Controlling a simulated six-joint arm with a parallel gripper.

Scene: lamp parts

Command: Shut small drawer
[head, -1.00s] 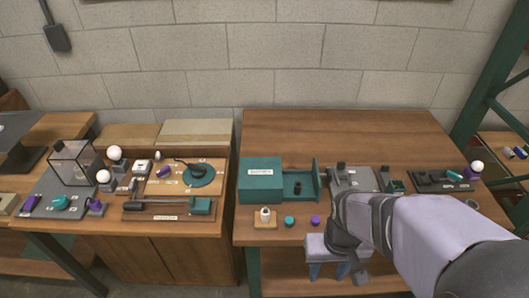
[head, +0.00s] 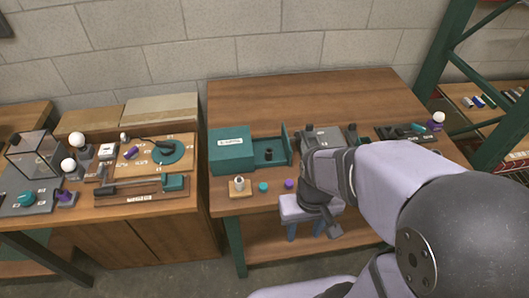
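A teal box (head: 232,152) with a white label stands near the left end of the right-hand table. Its small drawer (head: 268,143) is pulled out to the right, with a dark round object (head: 268,155) inside. The drawer's upright teal end panel (head: 287,144) stands apart from the box. My gripper (head: 334,232) is low at the table's front edge, right of and nearer than the drawer, and not touching it. It looks dark and small, and its fingers cannot be made out.
A small block with a white cylinder (head: 239,186), a teal cap (head: 263,187) and a purple cap (head: 289,184) lie in front of the box. Grey fixtures (head: 325,137) stand right of the drawer, close to my arm. The table's back (head: 300,95) is clear. A lavender-topped stool (head: 293,209) stands in front.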

